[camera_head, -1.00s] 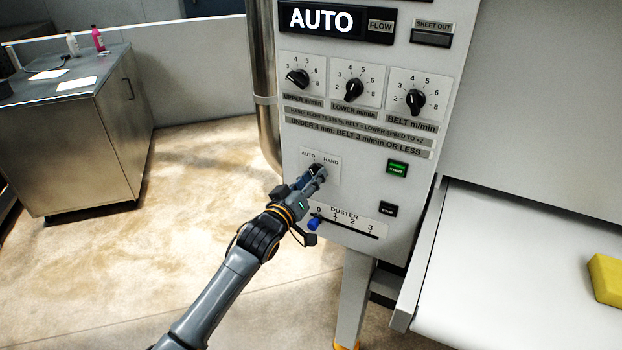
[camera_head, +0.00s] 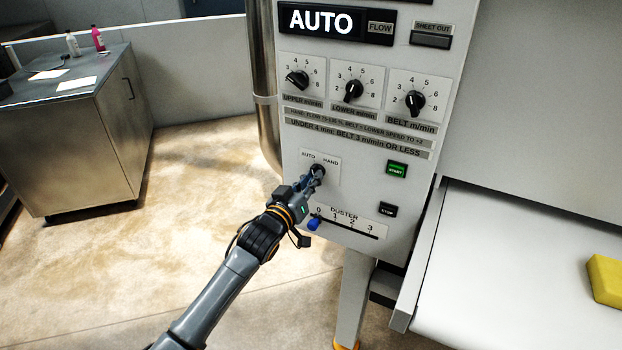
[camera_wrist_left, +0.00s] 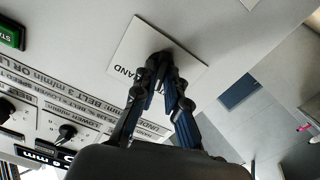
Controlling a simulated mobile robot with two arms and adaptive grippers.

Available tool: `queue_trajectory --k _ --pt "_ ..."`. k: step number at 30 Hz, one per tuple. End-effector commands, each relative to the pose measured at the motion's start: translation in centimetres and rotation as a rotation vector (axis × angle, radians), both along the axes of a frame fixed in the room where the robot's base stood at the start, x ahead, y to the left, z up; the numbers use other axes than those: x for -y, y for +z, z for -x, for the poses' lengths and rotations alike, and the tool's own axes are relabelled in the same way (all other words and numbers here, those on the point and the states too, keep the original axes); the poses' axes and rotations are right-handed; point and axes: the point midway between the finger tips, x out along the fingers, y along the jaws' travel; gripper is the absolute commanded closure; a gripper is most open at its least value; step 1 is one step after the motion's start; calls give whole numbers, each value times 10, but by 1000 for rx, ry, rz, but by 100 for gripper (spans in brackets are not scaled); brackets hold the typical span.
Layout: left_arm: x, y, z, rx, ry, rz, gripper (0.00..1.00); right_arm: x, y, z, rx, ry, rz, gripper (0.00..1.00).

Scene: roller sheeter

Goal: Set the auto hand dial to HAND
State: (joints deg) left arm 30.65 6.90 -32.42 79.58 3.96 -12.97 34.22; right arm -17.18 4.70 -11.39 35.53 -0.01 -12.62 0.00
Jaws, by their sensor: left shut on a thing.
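The AUTO/HAND dial (camera_head: 318,169) is a small dark knob on a white label plate on the machine's panel. The label reads AUTO at left and HAND at right. My left gripper (camera_head: 314,179) reaches it from the lower left and is shut on the knob. In the left wrist view the fingertips (camera_wrist_left: 163,77) close on the dark dial (camera_wrist_left: 160,56), with the printed label upside down around it. The fingers hide most of the knob, so I cannot tell which way it points. The display (camera_head: 335,21) above reads AUTO. My right gripper is not in view.
Three speed knobs, including the belt knob (camera_head: 415,101), sit above the dial. A green START button (camera_head: 397,169) and black STOP button (camera_head: 388,210) are to its right. The blue duster slider (camera_head: 314,224) lies just below my gripper. A white belt (camera_head: 510,270) extends right.

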Motion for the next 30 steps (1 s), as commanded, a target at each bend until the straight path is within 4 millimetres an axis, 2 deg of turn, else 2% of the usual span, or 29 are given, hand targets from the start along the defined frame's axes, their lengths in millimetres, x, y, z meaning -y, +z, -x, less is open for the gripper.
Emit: queue_trajectory --k 18,30 --pt "0 1 0 258 -1 -505 100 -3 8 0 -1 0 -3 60" --pt "0 0 0 357 0 -701 100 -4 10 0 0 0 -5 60"
